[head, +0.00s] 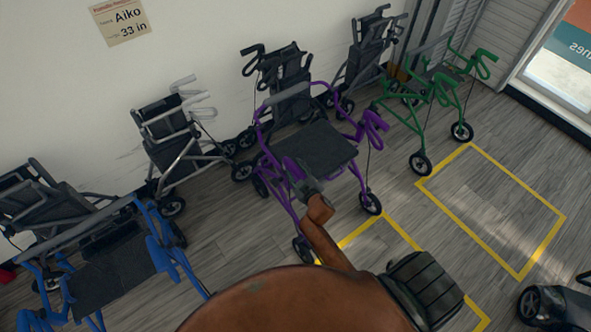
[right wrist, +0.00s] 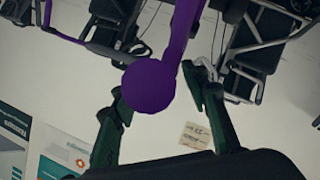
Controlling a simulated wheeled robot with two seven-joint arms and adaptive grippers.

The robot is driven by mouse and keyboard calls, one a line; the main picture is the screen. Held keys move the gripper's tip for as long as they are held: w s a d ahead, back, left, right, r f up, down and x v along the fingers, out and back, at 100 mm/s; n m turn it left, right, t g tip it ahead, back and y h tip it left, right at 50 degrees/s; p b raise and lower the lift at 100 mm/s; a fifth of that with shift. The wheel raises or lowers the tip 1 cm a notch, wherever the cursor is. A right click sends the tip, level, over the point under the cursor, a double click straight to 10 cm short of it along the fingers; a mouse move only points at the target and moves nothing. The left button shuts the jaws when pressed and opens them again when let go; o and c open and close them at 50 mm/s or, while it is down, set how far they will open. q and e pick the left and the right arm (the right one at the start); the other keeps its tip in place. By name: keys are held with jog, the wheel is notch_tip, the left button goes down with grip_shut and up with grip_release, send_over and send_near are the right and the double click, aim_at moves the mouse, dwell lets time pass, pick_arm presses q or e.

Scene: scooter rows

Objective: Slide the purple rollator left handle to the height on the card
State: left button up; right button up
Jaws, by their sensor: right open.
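The purple rollator (head: 318,148) stands in the middle of the head view, with a dark seat. One purple handle (head: 375,122) sticks out at its right side. My right gripper (head: 296,178) is at the handle on its near left side and hides most of it. In the right wrist view, the rounded purple handle end (right wrist: 149,86) lies between the two open fingers of my right gripper (right wrist: 160,100); whether they touch it I cannot tell. The wall card (head: 120,20) reads "Aiko" and "33 in". My left gripper is not in view.
A blue rollator (head: 110,265) stands at the lower left, a green one (head: 430,100) at the right. Grey and black rollators (head: 178,135) line the wall. Yellow floor outlines (head: 517,274) mark bare floor at the right. A dark wheeled thing (head: 555,308) sits at the lower right.

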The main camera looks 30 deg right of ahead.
jog(key=shift+c, duration=0.7)
grip_shut()
